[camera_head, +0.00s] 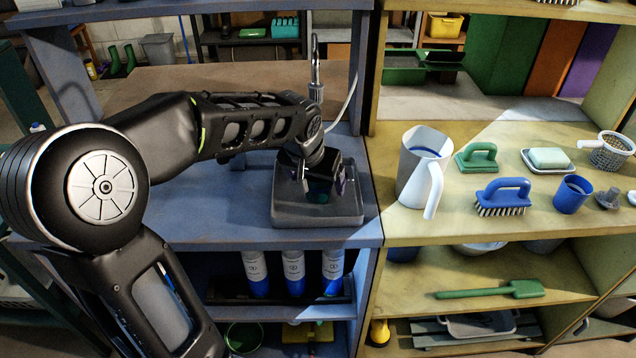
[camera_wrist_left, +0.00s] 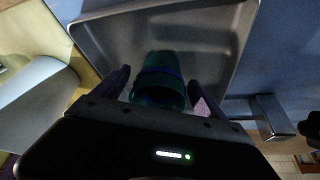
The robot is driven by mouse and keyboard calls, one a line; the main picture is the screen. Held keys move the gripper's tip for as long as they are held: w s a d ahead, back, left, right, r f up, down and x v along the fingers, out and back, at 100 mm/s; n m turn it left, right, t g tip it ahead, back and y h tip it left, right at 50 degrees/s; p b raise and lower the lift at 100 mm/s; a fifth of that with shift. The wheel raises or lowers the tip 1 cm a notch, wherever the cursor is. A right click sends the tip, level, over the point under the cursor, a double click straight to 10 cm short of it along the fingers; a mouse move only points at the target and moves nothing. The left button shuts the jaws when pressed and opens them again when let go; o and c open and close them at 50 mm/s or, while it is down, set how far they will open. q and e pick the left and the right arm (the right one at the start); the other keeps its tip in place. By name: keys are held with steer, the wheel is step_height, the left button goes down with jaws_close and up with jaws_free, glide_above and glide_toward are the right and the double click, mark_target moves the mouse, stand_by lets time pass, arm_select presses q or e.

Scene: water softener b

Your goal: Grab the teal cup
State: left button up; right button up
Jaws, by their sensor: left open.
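The teal cup (camera_wrist_left: 160,82) stands in a grey tray (camera_wrist_left: 225,45) in the left wrist view. In the head view the cup (camera_head: 318,196) is mostly hidden behind my left gripper. The tray (camera_head: 290,216) sits on the blue shelf. My left gripper (camera_wrist_left: 160,90) is open, with its dark fingers on either side of the cup. It also shows in the head view (camera_head: 318,185), pointing down over the tray. Whether the fingers touch the cup cannot be told. My right gripper is not in view.
A white pitcher (camera_head: 415,170) stands on the yellow shelf right of the tray. Further right are a green brush (camera_head: 478,157), a blue brush (camera_head: 502,197) and a blue cup (camera_head: 572,195). A faucet (camera_head: 316,75) rises behind the tray.

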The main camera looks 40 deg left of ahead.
arm_select(q)
steer(key=shift+w+f, duration=0.1)
steer(key=shift+f, duration=0.1)
steer(key=shift+c, duration=0.2)
steer(key=c, duration=1.4)
steer(key=shift+r, duration=0.15)
steer(key=shift+r, duration=0.9)
steer(key=shift+b+v, duration=0.4)
steer(key=shift+v, duration=0.4)
steer(key=s+d+b, duration=0.1)
steer(key=s, duration=0.4)
steer(key=s+d+b, duration=0.1)
steer(key=s+d, duration=0.1)
steer(key=s, duration=0.4)
steer(key=s+d+b, duration=0.1)
steer(key=s, duration=0.5)
steer(key=shift+d, duration=0.2)
steer(key=shift+w, duration=0.1)
